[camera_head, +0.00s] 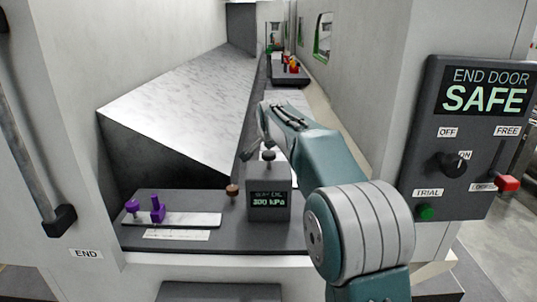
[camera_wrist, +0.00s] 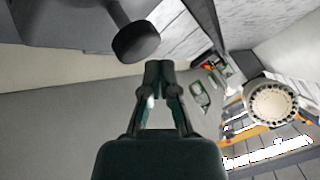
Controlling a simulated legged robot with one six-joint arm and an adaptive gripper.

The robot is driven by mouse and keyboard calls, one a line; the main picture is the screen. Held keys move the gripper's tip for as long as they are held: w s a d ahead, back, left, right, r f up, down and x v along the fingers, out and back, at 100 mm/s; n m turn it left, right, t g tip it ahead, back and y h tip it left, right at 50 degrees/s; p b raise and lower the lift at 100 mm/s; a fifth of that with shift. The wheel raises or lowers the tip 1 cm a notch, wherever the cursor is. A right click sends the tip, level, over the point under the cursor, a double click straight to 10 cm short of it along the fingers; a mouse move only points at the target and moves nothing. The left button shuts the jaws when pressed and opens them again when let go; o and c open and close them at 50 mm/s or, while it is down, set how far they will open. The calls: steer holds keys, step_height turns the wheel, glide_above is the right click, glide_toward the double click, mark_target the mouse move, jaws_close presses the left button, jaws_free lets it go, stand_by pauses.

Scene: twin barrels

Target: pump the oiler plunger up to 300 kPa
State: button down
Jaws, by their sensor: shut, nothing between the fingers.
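The oiler is a dark grey box (camera_head: 283,179) on the ledge in the head view. Its small screen (camera_head: 269,199) reads 300 kPa. The round dark plunger knob (camera_head: 268,156) stands on a short stem above the box. My gripper (camera_head: 246,153) is just left of the knob in the head view and looks apart from it. In the wrist view my gripper's fingers (camera_wrist: 160,68) are together and empty. The plunger knob (camera_wrist: 136,42) shows there just above and left of the fingertips.
Purple fittings (camera_head: 157,208) stand on a pale strip left of the oiler, with a small brown knob (camera_head: 232,190) between. A control panel (camera_head: 456,120) at right reads "END DOOR SAFE". A white sloped surface (camera_head: 185,105) lies behind. Walls flank the opening.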

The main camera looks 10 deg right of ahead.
mark_target(268, 154)
steer(key=shift+r, duration=0.15)
steer(key=shift+r, duration=2.45)
steer(key=s+n+g, duration=0.2)
steer(key=s+n, duration=0.4)
steer(key=s, duration=2)
steer(key=s+f+n, duration=0.2)
steer(key=s+f, duration=0.4)
steer(key=s, duration=0.4)
steer(key=s+f+n+g+y, duration=0.1)
steer(key=s+f+n, duration=0.1)
steer(key=s+f, duration=0.5)
steer(key=s, duration=0.3)
steer(key=shift+s+f+g, duration=0.3)
steer(key=shift+d, duration=0.15)
